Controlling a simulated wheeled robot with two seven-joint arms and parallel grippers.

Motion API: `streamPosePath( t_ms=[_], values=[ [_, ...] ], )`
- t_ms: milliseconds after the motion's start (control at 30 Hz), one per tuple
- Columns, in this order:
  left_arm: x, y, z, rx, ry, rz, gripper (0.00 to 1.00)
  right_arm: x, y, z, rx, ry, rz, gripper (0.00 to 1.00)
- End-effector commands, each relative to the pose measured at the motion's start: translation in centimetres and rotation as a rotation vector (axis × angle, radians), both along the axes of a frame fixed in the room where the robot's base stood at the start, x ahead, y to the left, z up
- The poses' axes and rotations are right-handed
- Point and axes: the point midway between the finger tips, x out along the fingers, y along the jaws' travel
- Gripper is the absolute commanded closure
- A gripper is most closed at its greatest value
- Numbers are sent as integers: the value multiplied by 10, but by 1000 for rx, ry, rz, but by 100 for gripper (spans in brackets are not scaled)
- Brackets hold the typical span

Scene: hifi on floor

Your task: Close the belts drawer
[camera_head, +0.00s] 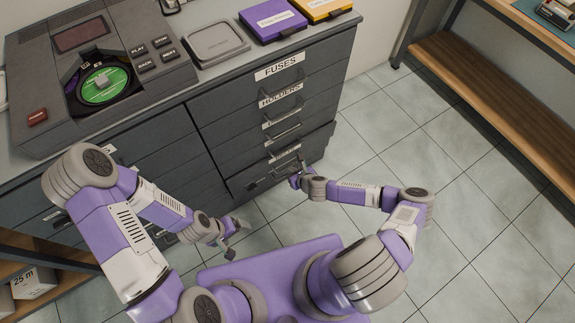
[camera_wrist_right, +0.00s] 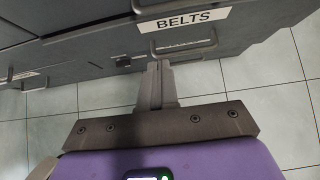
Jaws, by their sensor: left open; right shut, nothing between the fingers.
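The belts drawer (camera_wrist_right: 235,30) shows in the right wrist view with a white BELTS label (camera_wrist_right: 185,20) and a metal bar handle (camera_wrist_right: 190,45). In the head view, a low drawer (camera_head: 318,145) in the right stack stands out a little from the fronts above it; its label is too small to read for certain. My right gripper (camera_wrist_right: 158,68) is shut and empty, its fingertips close to the handle under the label; I cannot tell whether they touch. It also shows in the head view (camera_head: 296,176). My left gripper (camera_head: 236,238) is open and empty, low before the left part of the cabinet.
The cabinet's upper drawers, FUSES (camera_head: 280,68) and HOLDERS (camera_head: 280,95), look shut. A grey player (camera_head: 100,60) and purple and yellow cases (camera_head: 272,18) stand on top. A wooden shelf (camera_head: 490,90) is at the right. Tiled floor (camera_head: 465,215) is free at the right.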

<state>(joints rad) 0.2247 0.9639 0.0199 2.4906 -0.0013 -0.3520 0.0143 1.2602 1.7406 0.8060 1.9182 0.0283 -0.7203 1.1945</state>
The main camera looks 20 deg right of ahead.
Motion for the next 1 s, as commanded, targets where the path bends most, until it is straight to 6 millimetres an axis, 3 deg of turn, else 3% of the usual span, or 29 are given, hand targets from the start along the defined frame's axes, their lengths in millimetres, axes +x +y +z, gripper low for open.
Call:
streamPosePath(
  t_ms=[167, 400, 500, 733, 1000],
  values=[
    [0, 0, 9, 0, 1, 0, 12, -12, -3, 12, 0, 2, -1, 100],
    [0, 0, 46, 0, 0, 0, 12, -19, 19, 18, -1, 3, 3, 100],
    [0, 0, 53, 0, 0, 0, 12, -21, 25, 15, 0, 3, 4, 100],
    [0, 0, 42, 0, 1, 0, 12, -6, 32, -6, -2, 1, 4, 100],
    [0, 0, 19, 0, 1, 0, 12, 34, 45, -47, -2, 1, 4, 100]
  ],
)
